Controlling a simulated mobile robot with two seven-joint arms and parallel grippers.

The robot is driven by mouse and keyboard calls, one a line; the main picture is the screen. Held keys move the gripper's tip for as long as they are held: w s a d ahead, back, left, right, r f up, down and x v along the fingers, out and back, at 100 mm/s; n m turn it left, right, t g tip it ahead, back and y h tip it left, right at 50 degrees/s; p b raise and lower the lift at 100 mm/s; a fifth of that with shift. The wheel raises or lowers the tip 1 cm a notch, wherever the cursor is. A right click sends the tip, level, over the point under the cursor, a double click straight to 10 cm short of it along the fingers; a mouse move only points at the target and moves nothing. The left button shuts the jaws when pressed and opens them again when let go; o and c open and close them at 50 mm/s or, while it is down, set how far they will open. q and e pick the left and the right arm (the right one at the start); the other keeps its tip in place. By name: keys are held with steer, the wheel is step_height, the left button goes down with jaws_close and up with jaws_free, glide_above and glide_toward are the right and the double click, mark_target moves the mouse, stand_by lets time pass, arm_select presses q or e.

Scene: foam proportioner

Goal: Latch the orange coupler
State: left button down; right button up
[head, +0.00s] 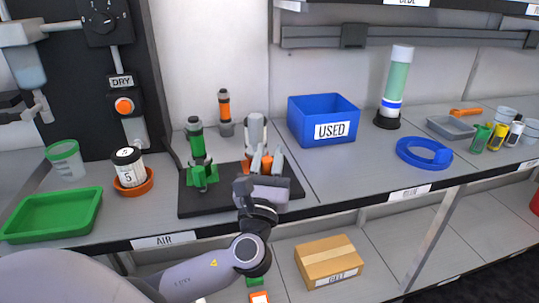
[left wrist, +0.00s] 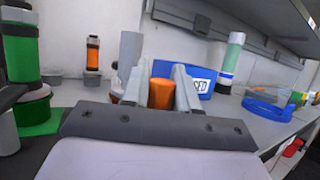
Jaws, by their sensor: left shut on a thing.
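The orange coupler (head: 267,163) is at the base of a grey upright cylinder (head: 255,130) on the dark mat (head: 225,205). My left gripper (head: 267,158) reaches over the mat from the front and is shut on the coupler. In the left wrist view the orange coupler (left wrist: 162,94) shows between the two grey fingers (left wrist: 160,88). The fingers hide much of the coupler's sides, and I cannot tell whether it is latched. A green cylinder with a green coupler (head: 199,172) stands to the left on the same mat. My right gripper is not in view.
An orange-banded cylinder (head: 225,112) stands behind the mat. A blue USED bin (head: 322,120) is at the back right. A white jar (head: 128,168) and green tray (head: 52,214) are on the left. The bench right of the mat is clear up to a blue ring (head: 424,153).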

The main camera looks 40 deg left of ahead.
arm_select(q)
steer(key=c, duration=1)
jaws_free()
steer(key=shift+c, duration=0.2)
steer(key=shift+o, duration=0.4)
steer(key=shift+s, duration=0.1)
steer(key=b+v, duration=0.1)
steer(key=v, duration=0.5)
steer(key=shift+s+d+f, duration=0.1)
steer(key=shift+s+f, duration=0.05)
steer(key=shift+s+d, duration=0.15)
steer(key=shift+s, duration=0.15)
steer(key=shift+f, duration=0.1)
